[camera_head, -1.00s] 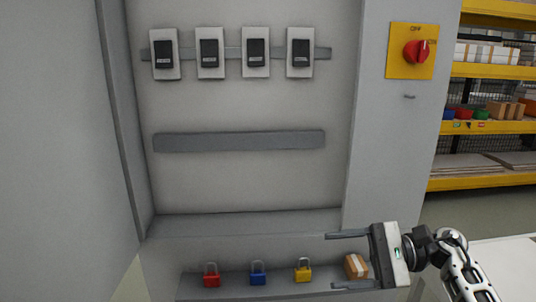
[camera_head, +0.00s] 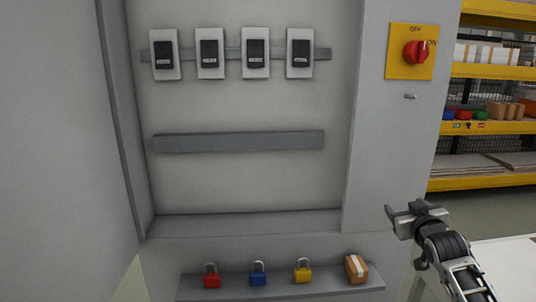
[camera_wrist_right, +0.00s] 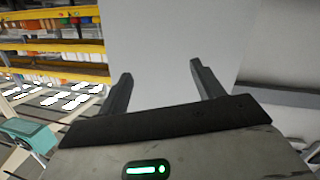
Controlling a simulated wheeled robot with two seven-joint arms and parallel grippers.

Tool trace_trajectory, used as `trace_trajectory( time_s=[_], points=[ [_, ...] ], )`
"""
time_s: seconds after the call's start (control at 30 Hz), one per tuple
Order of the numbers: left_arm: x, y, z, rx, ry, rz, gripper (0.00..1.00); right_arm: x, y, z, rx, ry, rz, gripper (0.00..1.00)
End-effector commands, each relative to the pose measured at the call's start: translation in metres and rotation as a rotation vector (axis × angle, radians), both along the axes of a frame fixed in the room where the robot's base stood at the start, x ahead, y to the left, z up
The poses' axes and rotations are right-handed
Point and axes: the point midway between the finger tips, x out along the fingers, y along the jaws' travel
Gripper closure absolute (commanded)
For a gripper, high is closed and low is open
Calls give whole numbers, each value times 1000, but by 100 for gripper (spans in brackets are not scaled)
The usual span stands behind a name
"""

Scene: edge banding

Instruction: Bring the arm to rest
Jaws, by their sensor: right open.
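My right gripper (camera_head: 402,212) is at the lower right of the head view, in front of the cabinet's right side and apart from it. In the right wrist view its two fingers (camera_wrist_right: 162,85) stand wide apart with nothing between them. The gripper is open and empty. My left gripper is not in view.
A red rotary switch (camera_head: 416,51) sits on a yellow plate. Storage racks (camera_head: 490,128) stand behind at right.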

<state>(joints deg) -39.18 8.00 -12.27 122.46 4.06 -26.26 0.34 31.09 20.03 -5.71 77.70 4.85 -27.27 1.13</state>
Motion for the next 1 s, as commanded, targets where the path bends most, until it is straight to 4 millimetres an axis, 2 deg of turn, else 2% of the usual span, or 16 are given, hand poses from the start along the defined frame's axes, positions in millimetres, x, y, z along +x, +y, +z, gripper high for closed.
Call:
trace_trajectory(
  time_s=[0.03,0.17,0.27,0.37,0.47,0.5,0.57,0.6,0.7,0.8,0.9,1.0],
  points=[
    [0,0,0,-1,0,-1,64,-11,13,-22,-11,21,24,33],
    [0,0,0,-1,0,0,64,-39,39,-63,-4,67,68,33],
    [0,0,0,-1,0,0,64,-66,61,-95,9,110,104,33],
    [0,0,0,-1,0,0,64,-103,86,-130,33,161,145,33],
    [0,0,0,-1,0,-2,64,-154,117,-167,74,224,191,33],
    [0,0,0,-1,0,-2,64,-179,129,-180,95,253,209,33],
    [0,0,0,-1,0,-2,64,-217,148,-196,130,294,232,33],
    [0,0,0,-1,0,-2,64,-243,159,-204,156,322,246,33],
    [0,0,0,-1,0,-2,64,-299,182,-215,218,382,266,33],
    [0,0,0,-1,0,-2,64,-340,196,-216,267,425,274,33],
    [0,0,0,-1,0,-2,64,-364,204,-214,299,449,274,33],
    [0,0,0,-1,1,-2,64,-375,207,-213,313,461,274,33]
  ],
)
